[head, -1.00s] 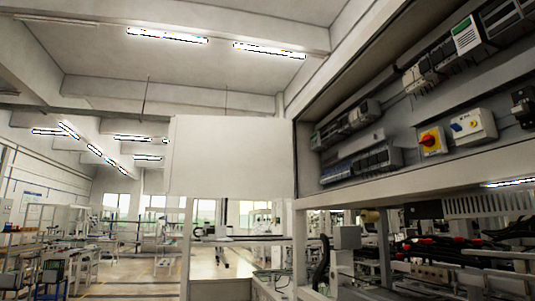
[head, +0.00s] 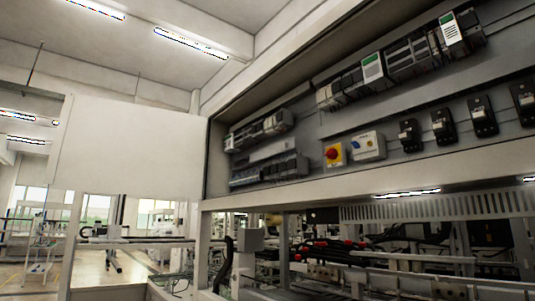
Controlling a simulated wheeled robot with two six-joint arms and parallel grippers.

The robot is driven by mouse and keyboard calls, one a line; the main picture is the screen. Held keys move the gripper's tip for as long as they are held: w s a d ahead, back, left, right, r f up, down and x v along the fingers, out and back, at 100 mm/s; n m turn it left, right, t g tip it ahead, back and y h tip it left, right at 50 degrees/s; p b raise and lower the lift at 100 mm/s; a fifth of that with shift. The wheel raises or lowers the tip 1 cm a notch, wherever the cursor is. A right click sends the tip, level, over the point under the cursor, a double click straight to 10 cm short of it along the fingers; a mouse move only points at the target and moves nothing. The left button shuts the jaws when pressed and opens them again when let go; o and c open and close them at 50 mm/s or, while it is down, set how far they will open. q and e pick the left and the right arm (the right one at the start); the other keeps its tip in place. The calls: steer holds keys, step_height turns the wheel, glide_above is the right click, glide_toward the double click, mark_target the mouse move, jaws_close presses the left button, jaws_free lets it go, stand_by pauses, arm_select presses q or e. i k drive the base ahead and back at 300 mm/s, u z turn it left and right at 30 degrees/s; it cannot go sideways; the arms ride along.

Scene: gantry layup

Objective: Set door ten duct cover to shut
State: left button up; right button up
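An open electrical cabinet (head: 330,196) fills the upper right of the head view, with its devices exposed. A plain white panel (head: 130,148) stands out from the cabinet's left edge like a door swung open. A slotted grey strip (head: 430,211) runs below the cabinet on the right; I cannot tell whether it is the duct cover. No label reading ten is legible. Neither of my grippers is in view.
Below are cables (head: 335,248) and rails. Open floor (head: 130,268) lies at the lower left.

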mark_target(288, 145)
steer(key=u, duration=0.65)
steer(key=i, duration=1.25)
steer(key=z, duration=0.05)
